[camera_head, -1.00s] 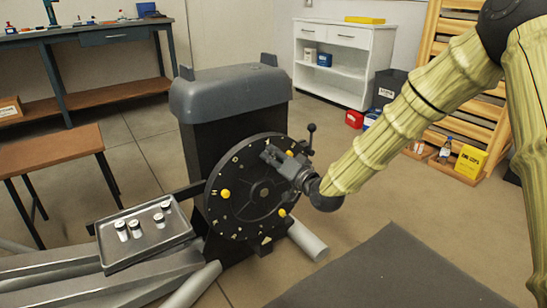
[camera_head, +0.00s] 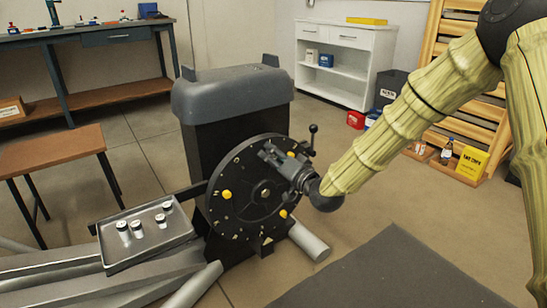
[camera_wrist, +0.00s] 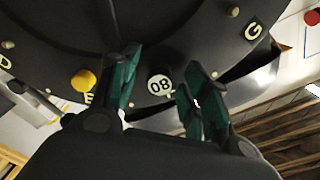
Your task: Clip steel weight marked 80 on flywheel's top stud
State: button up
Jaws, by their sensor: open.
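The dark round flywheel (camera_head: 238,222) stands upright on the machine, with yellow studs near its rim. In the wrist view its face (camera_wrist: 200,35) shows letters, including a G at the right. A white-faced weight marked 80 (camera_wrist: 159,85), upside down in that view, sits at the flywheel's rim between my fingers. My gripper (camera_wrist: 160,72) is open, one green finger on each side of the weight; I cannot tell whether they touch it. In the head view my gripper (camera_head: 268,153) is at the flywheel's upper part and hides the weight. A yellow stud (camera_wrist: 83,80) shows to its left.
A grey tray (camera_head: 112,258) left of the flywheel holds several white-topped weights (camera_head: 136,227). A brown table (camera_head: 50,148) stands at the left. A dark mat (camera_head: 395,275) lies in front. A white cabinet (camera_head: 345,70) and a yellow box (camera_head: 471,162) stand farther back.

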jog(key=v, duration=1.2)
jog(key=s+d+f+g+h+p, duration=0.1)
jog(key=s+d+f+g+h, duration=0.1)
jog(key=s+f, duration=0.5)
jog(key=s+d+f+g+h+p, duration=0.1)
jog(key=s+d+f+g+h, duration=0.15)
jog(key=f, duration=0.85)
jog(key=s+d+f+g+h+p, duration=0.1)
jog(key=s+f+g, duration=0.1)
jog(key=s+f, duration=0.5)
jog(key=s+d+f+n+g+h+p, duration=0.1)
jog(key=s+d+f+g+h, duration=0.25)
jog(key=s, duration=0.55)
jog(key=s+d+f+g+p, duration=0.15)
jog(key=s+d+f, duration=0.25)
jog(key=s+f, duration=0.4)
jog(key=s+d+f+n+g+h+p, duration=0.1)
jog(key=s+d+f+g+h, duration=0.2)
jog(key=s, duration=0.6)
notch_tip(320, 180, up, 37)
jog(key=y+p, duration=0.1)
jog(key=p, duration=3.7)
jog(key=shift+s+d+r, duration=0.1)
jog(key=shift+s, duration=0.05)
